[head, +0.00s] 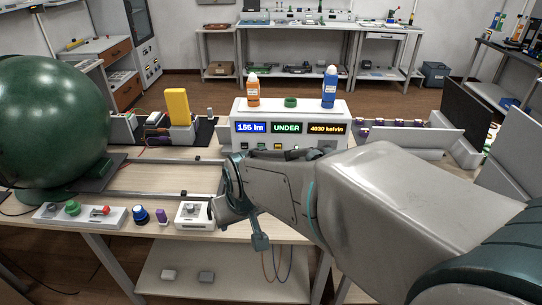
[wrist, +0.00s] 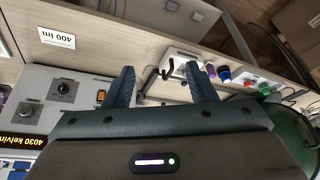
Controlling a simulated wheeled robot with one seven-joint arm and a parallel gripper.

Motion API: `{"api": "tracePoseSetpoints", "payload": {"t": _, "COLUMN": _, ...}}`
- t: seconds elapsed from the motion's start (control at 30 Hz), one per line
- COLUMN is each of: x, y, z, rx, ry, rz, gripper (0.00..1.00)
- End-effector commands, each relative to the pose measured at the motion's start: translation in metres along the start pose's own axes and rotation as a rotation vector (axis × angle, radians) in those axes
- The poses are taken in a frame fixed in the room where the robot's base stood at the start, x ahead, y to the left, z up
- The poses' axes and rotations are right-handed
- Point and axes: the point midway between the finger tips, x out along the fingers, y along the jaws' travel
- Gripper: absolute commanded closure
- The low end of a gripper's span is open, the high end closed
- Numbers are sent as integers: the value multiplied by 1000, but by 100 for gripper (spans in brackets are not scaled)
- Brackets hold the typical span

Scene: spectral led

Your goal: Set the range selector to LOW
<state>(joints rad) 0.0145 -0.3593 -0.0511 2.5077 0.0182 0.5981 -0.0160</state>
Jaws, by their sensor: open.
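The instrument (head: 290,135) is a white box with lit displays reading "155 lm", "UNDER" and "4030 kelvin". Its grey front panel (wrist: 40,75) shows in the wrist view, with a round black knob (wrist: 65,87), a second small dial and an orange switch (wrist: 101,95). A small white box with a grey knob (head: 194,210) sits on the bench's front edge. No label naming the range selector or LOW is legible, so I cannot tell which knob it is. My gripper (wrist: 160,84) is open and empty, its fingers apart. In the head view my gripper (head: 230,195) is just right of the small box.
A large green sphere (head: 50,120) stands at left. A switch strip (head: 80,215), a blue knob (head: 140,214) and a purple piece line the front edge. Orange (head: 253,92) and blue (head: 329,88) bottles stand on the instrument. A "400 lm" card (wrist: 57,38) lies on the bench.

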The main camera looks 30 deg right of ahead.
Motion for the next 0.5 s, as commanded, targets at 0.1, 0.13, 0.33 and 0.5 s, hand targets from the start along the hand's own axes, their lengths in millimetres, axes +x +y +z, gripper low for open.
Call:
{"api": "tracePoseSetpoints", "payload": {"t": 0.1, "x": 41, "y": 22, "z": -30, "rx": 60, "ry": 83, "rz": 25, "gripper": 49}}
{"api": "tracePoseSetpoints", "payload": {"t": 0.13, "x": 50, "y": 28, "z": -37, "rx": 72, "ry": 108, "rz": 34, "gripper": 49}}
{"api": "tracePoseSetpoints", "payload": {"t": 0.33, "x": 108, "y": 74, "z": -73, "rx": 141, "ry": 275, "rz": 121, "gripper": 49}}
{"api": "tracePoseSetpoints", "payload": {"t": 0.5, "x": 149, "y": 120, "z": -87, "rx": 165, "ry": 413, "rz": 233, "gripper": 49}}
